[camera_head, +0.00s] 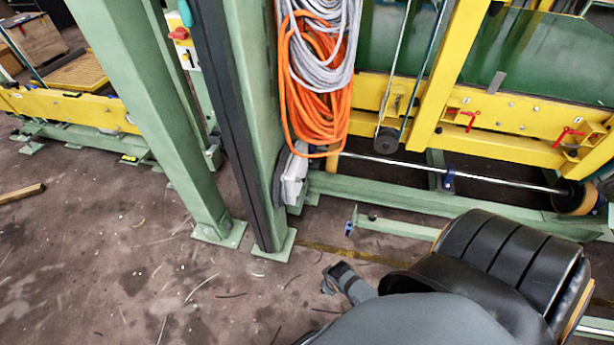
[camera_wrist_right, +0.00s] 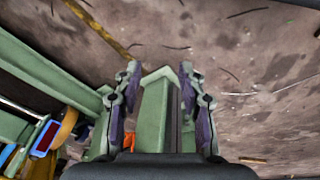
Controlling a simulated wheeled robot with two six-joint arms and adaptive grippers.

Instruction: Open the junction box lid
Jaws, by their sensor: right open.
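A pale grey box (camera_head: 294,178), likely the junction box, is fixed low on the side of a green post (camera_head: 257,100). I see it nearly edge-on, so its lid cannot be made out. My right gripper (camera_head: 333,277) is low over the floor, below and to the right of the box in the head view, and apart from it. In the right wrist view the right gripper (camera_wrist_right: 158,76) has its two fingers spread, with nothing held. A green post (camera_wrist_right: 153,115) shows between and beyond them. The box is not clear in that view. My left gripper is not in view.
Orange cable (camera_head: 305,95) and grey cable (camera_head: 335,45) hang in coils above the box. A yellow frame (camera_head: 490,120) and a steel shaft (camera_head: 460,177) stand to the right. A second green post (camera_head: 150,110) is at the left. The floor (camera_head: 120,250) in front is mostly clear.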

